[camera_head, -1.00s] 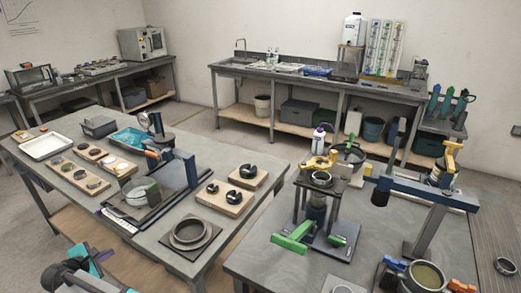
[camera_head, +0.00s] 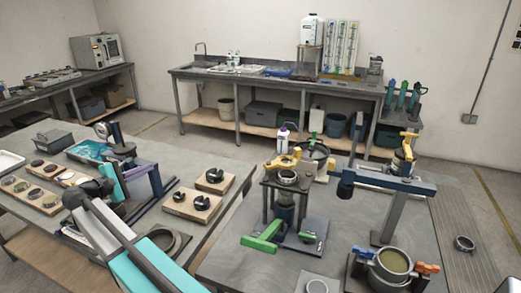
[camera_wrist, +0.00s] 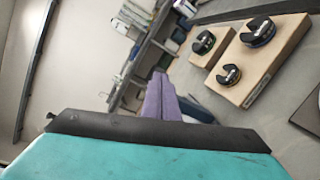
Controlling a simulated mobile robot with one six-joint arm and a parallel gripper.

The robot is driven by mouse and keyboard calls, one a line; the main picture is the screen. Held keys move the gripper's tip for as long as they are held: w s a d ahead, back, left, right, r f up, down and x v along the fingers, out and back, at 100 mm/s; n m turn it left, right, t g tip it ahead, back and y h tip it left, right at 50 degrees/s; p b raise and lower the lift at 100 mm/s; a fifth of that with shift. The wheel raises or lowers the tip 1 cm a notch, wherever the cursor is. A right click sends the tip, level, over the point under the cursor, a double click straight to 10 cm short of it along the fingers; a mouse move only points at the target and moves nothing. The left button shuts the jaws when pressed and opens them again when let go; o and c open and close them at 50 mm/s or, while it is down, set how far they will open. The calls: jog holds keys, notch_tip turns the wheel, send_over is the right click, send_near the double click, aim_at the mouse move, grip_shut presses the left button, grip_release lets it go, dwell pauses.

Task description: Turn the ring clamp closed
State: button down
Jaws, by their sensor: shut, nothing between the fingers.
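No part is clearly marked as the ring clamp. One candidate is the round grey pot (camera_head: 396,261) with an orange and a blue handle at the front right of the right table. Another is the small ring (camera_head: 287,176) on top of the dark stand, with a yellow part (camera_head: 283,162) beside it. I cannot tell which it is. My gripper shows in the wrist view as purple fingers (camera_wrist: 160,76), shut and empty. In the head view my teal arm reaches over the left table, well left of both candidates; its end is hard to separate from the frame there.
Wooden blocks with black round knobs (camera_head: 215,175) sit on the left table; similar ones (camera_wrist: 258,32) fill the wrist view's upper right. A blue post-and-beam frame (camera_head: 388,183) and a green lever (camera_head: 262,237) stand on the right table. A gap separates the tables.

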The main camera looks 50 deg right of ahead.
aim_at(283, 159)
jog(key=s+d+r+m+g+y, duration=0.1)
jog(key=s+d+r+m+g, duration=0.2)
jog(key=s+d, duration=1)
jog(key=s+d+r+m+g+y, duration=0.1)
jog(key=s+d+r+m+g, duration=0.3)
jog(key=s+d+m+g, duration=0.6)
jog(key=s+d+m, duration=0.1)
jog(key=s+d, duration=0.3)
jog(key=shift+s+g, duration=0.3)
jog(key=shift+s, duration=0.05)
jog(key=shift+d, duration=0.1)
jog(key=shift+s+d+f+p, duration=0.1)
jog(key=shift+s+d+p, duration=0.8)
jog(key=shift+s, duration=0.75)
jog(key=shift+s+d+r+p, duration=0.1)
jog(key=shift+s+d+p, duration=0.55)
jog(key=shift+s+d, duration=0.75)
jog(key=shift+s+d+f+p, duration=0.1)
jog(key=shift+s+d+p, duration=0.65)
jog(key=shift+s, duration=1.15)
